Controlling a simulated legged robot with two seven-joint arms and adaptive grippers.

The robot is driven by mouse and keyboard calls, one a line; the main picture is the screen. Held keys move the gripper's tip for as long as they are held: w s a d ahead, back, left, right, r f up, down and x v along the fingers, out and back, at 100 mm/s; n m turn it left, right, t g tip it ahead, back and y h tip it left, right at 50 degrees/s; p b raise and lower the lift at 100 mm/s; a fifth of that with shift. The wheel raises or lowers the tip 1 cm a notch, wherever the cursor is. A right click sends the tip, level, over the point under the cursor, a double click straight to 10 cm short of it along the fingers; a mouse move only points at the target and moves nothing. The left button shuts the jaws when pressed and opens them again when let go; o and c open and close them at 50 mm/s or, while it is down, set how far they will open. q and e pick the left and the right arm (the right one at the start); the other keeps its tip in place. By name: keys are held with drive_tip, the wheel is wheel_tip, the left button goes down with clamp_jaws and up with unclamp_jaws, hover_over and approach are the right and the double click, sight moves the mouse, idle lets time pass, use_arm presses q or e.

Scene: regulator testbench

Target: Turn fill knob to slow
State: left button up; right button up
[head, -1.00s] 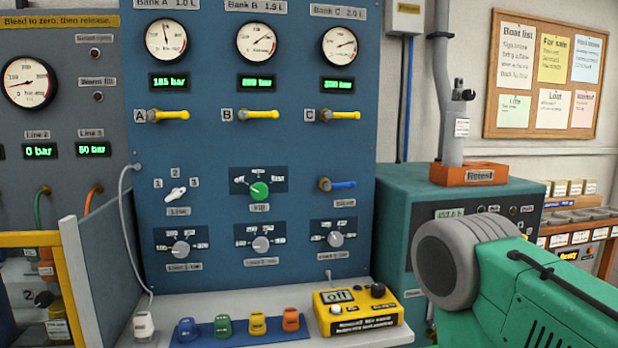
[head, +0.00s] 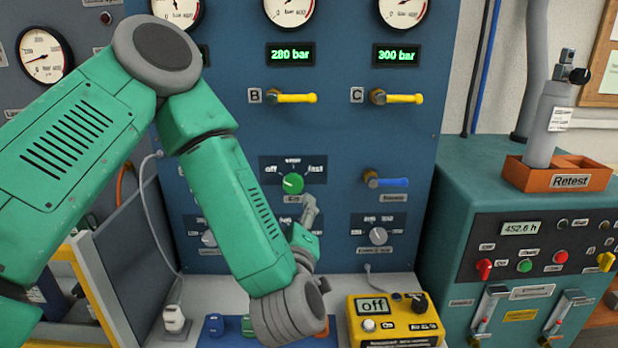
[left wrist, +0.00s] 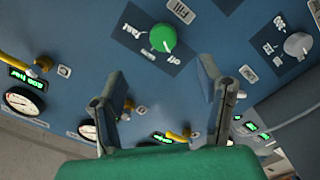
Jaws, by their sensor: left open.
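The green fill knob (head: 292,183) sits on a dark label plate on the blue panel, with "off" at its left and "fast" at its right; the middle label is too small to read surely. In the left wrist view the knob (left wrist: 163,37) has a pale mark that appears to face the "off" side. My left gripper (head: 308,212) is just below and right of the knob in the head view. In the left wrist view my left gripper (left wrist: 160,75) is open and empty, its fingers spread to either side below the knob, apart from it. My right gripper is out of view.
A blue-handled valve (head: 385,181) is right of the knob, and yellow-handled valves (head: 292,98) are above. A grey load knob (head: 378,236) is lower right. A yellow box (head: 395,318) reading "off" stands on the bench. A teal cabinet (head: 490,190) stands at right.

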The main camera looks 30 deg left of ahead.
sight(292, 186)
use_arm(q)
drive_tip(key=p+x, duration=0.1)
drive_tip(key=x, duration=0.3)
drive_tip(key=p+x, duration=0.1)
drive_tip(key=x, duration=0.3)
drive_tip(key=a+p+x, duration=0.1)
drive_tip(key=x, duration=0.3)
drive_tip(key=shift+s+a, duration=0.15)
drive_tip(key=shift+s, duration=0.15)
drive_tip(key=shift+w, duration=0.35)
drive_tip(key=shift+w+d, duration=0.25)
drive_tip(key=shift+a, duration=0.35)
drive_tip(key=c, duration=1.1)
